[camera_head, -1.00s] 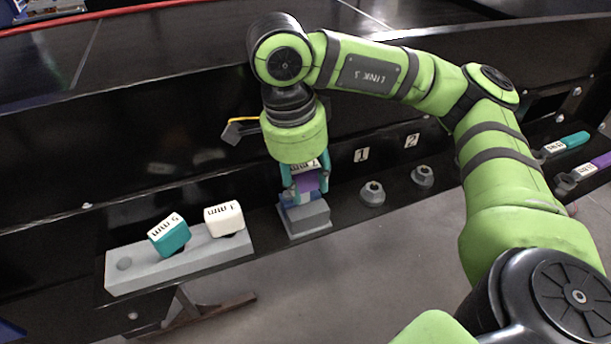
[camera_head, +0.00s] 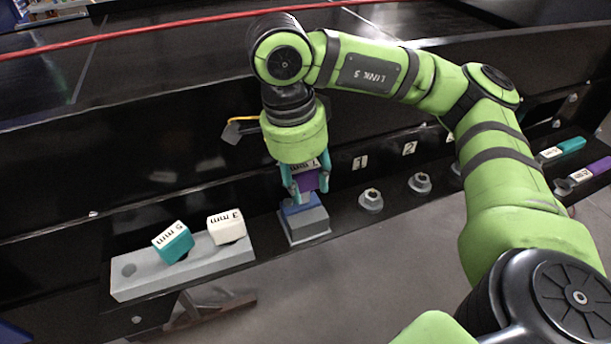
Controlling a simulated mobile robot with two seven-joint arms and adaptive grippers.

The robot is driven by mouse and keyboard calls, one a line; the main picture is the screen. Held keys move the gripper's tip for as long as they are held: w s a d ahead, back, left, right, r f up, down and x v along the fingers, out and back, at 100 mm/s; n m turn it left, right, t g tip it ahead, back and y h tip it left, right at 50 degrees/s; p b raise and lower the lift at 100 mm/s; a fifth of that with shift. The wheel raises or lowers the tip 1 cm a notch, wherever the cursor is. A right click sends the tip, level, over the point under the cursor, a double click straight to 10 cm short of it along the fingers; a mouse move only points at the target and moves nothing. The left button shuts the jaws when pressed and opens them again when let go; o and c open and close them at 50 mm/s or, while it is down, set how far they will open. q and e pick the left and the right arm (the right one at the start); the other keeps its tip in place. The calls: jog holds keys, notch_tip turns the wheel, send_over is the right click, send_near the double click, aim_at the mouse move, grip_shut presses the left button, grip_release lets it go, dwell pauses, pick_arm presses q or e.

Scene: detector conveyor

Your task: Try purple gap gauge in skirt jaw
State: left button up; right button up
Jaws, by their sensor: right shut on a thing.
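My right gripper (camera_head: 308,190) points down with its teal fingers shut on the purple gauge (camera_head: 308,181). A white labelled top shows above the purple part, its marking partly covered by the gripper. Below is the skirt jaw (camera_head: 309,224), a grey block with a blue part (camera_head: 299,207) on top. The gauge's lower end hangs just over the blue part. I cannot tell whether its tip touches it. My left gripper is out of view.
A grey holder (camera_head: 190,273) at left carries a teal 5 mm block (camera_head: 173,243) and a white 3 mm block (camera_head: 226,227), with an empty hole at its left end. Grey fittings stand by label 1 (camera_head: 360,163) and label 2 (camera_head: 409,148). Teal and purple-ended pieces lie far right.

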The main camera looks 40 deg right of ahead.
jog(key=shift+f+b, duration=1)
jog(key=shift+f, duration=0.15)
jog(key=shift+r, duration=0.2)
dwell(0.4)
jog(key=shift+r+p, duration=2)
jog(key=shift+f, duration=0.1)
